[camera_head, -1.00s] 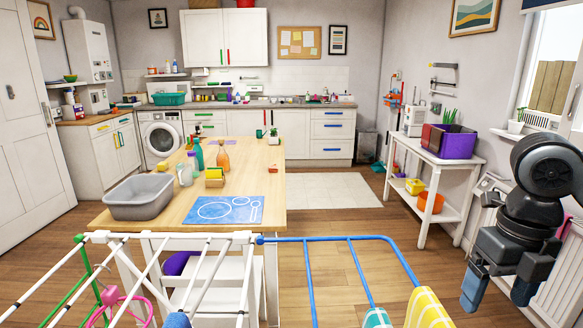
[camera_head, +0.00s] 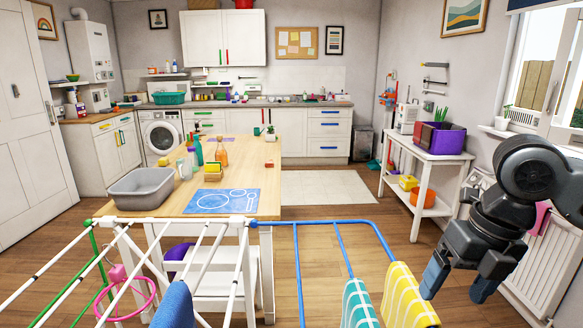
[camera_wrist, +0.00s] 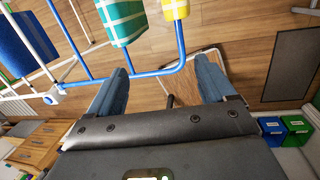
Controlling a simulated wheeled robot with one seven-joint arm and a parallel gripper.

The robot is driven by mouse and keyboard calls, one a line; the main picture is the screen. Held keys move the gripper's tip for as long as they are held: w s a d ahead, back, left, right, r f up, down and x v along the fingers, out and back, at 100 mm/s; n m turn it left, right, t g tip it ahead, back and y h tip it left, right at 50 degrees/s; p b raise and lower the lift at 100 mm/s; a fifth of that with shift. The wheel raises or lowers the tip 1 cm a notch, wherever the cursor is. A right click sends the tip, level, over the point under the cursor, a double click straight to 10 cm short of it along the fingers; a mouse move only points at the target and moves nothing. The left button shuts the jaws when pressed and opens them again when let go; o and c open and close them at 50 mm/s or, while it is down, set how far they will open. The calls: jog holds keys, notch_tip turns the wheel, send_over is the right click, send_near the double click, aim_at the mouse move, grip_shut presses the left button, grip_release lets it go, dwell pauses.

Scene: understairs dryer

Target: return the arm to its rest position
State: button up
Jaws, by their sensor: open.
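My gripper (camera_head: 455,283) hangs at the right of the head view, at the end of my dark arm, with its blue fingertips pointing down. It is open and empty, with a clear gap between the fingers. In the wrist view the two blue fingers (camera_wrist: 160,85) stand apart with wooden floor between them. The gripper is to the right of a yellow checked cloth (camera_head: 407,300) on the drying rack and looks apart from it.
The drying rack (camera_head: 330,222) with blue rails fills the near foreground, with a teal checked cloth (camera_head: 358,305) on it. A white side table (camera_head: 425,158) stands behind my arm, and a radiator (camera_head: 545,255) is at the right. Open floor lies beyond the rack.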

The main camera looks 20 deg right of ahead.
jog(key=w+a+r+m+t+y+b, duration=0.1)
jog(key=w+a+r+m+t+y, duration=0.2)
jog(key=a, duration=0.6)
jog(key=w+a+r+m+t+y+b, duration=0.1)
jog(key=w+a+r+m+t+y, duration=0.2)
jog(key=a+m+t, duration=0.4)
jog(key=w+a+r+m+t+y+b, duration=0.1)
jog(key=w+a+m+t+y, duration=0.2)
jog(key=a, duration=0.7)
jog(key=s+d+f+m+t+h+b, duration=0.25)
jog(key=s+f+m+h, duration=0.65)
jog(key=s+f+m, duration=0.9)
jog(key=s+d+f, duration=0.1)
jog(key=s+d, duration=0.2)
jog(key=s, duration=0.3)
jog(key=s+d+f+g+h+b, duration=0.1)
jog(key=s+d, duration=0.1)
jog(key=s, duration=0.5)
jog(key=s+d+f+m+g, duration=0.1)
jog(key=s+d+f, duration=0.1)
jog(key=s, duration=0.5)
jog(key=shift+s+d, duration=0.15)
jog(key=shift+d, duration=0.7)
